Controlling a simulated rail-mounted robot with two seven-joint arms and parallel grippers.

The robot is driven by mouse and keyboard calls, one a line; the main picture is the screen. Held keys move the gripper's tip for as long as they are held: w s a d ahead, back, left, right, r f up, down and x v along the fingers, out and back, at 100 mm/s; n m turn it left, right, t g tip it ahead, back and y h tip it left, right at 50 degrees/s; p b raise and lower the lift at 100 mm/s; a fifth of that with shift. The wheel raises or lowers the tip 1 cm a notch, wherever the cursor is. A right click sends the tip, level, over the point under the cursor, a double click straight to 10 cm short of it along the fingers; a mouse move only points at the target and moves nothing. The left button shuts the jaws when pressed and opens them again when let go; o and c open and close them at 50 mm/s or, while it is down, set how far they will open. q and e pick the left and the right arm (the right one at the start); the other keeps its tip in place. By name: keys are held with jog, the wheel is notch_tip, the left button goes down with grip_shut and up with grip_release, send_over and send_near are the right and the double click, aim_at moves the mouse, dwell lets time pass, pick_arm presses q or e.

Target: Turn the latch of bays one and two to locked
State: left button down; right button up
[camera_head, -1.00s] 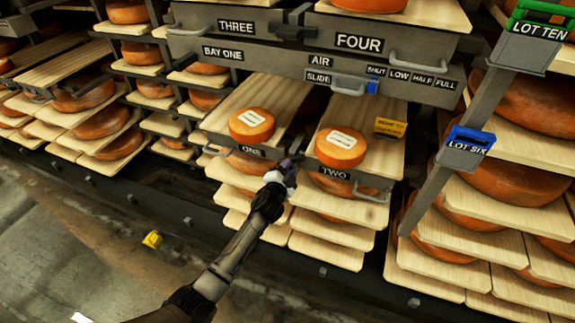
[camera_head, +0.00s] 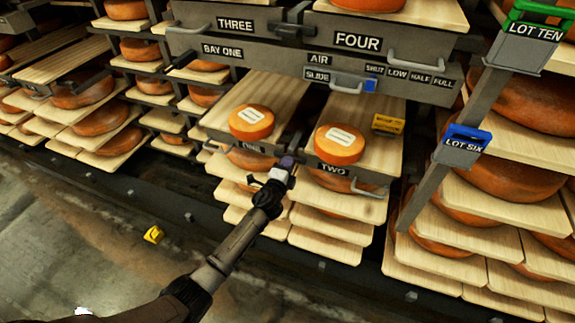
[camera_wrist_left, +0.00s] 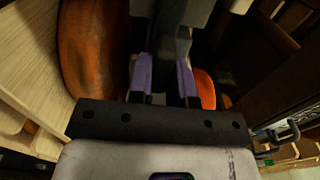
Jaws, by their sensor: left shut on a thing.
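The latch between bays one and two (camera_head: 295,140) is a dark grey piece between the ONE (camera_head: 252,150) and TWO (camera_head: 333,170) drawer fronts. My left gripper (camera_head: 286,163) covers its lower part, and I cannot tell its exact angle. In the left wrist view the gripper's purple fingers (camera_wrist_left: 165,82) are shut on a dark grey bar (camera_wrist_left: 173,45), which stands between them. Cheese wheels with white labels lie on board one (camera_head: 251,122) and board two (camera_head: 339,145). My right gripper is not in view.
Above are drawers THREE (camera_head: 236,25) and FOUR (camera_head: 359,41) with their own dark latch (camera_head: 291,30). A post with a blue LOT SIX tag (camera_head: 464,145) stands at right. A yellow block (camera_head: 153,234) lies on the floor.

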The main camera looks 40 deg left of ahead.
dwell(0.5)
pick_arm(q)
jog(key=c, duration=1)
grip_release()
jog(key=shift+c, duration=0.2)
jog(key=shift+s, duration=0.1)
jog(key=p+v, duration=0.3)
jog(key=v, duration=1)
jog(key=shift+s+p, duration=0.3)
jog(key=shift+d, duration=0.15)
